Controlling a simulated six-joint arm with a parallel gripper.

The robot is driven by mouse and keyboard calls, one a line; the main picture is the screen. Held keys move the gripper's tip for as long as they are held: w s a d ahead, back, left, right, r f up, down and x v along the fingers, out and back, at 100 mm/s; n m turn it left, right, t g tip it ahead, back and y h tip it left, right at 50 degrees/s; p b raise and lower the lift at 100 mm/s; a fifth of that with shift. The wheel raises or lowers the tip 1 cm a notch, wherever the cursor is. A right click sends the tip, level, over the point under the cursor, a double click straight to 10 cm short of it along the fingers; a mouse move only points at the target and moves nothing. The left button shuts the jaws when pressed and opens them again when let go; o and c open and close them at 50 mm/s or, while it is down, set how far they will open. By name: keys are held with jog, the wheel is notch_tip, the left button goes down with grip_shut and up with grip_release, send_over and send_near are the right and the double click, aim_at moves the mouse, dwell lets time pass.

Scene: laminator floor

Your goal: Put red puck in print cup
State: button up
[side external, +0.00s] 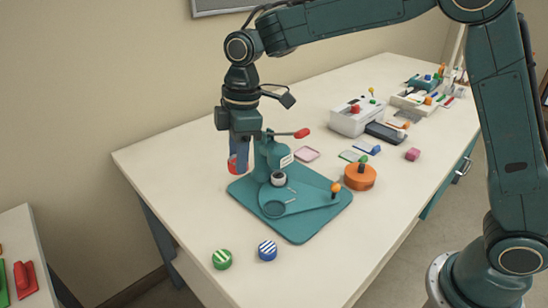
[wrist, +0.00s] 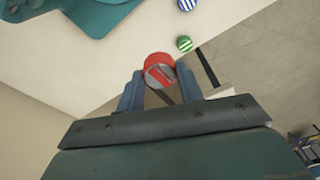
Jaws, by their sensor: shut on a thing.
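The red puck (wrist: 160,70) shows in the wrist view with a grey patch on its face. My gripper (wrist: 160,88) is shut on it, one blue-grey finger on each side. In the side external view my gripper (side external: 238,165) holds the red puck (side external: 233,167) at the left of the teal press, in front of the wall. The fingers partly hide the puck there. I cannot tell for sure whether this is the print cup.
A green striped puck (side external: 222,259) and a blue striped puck (side external: 267,250) stand at the table's front. An orange round container (side external: 360,178) is right of the press. The press's red-tipped lever (side external: 302,133) sticks out near my gripper. A white machine (side external: 357,119) stands farther back.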

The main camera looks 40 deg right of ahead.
jog(key=d+r+m, duration=0.2)
jog(key=d+m, duration=0.1)
jog(key=d, duration=0.7)
send_over(274, 209)
jog(key=f, duration=1.5)
jog(key=shift+d+f, duration=0.2)
jog(key=shift+f, duration=0.05)
jog(key=shift+f, duration=0.1)
jog(key=shift+s+f, duration=0.1)
jog(key=shift+f, duration=1.9)
jog(key=shift+f, duration=0.1)
jog(key=o, duration=1)
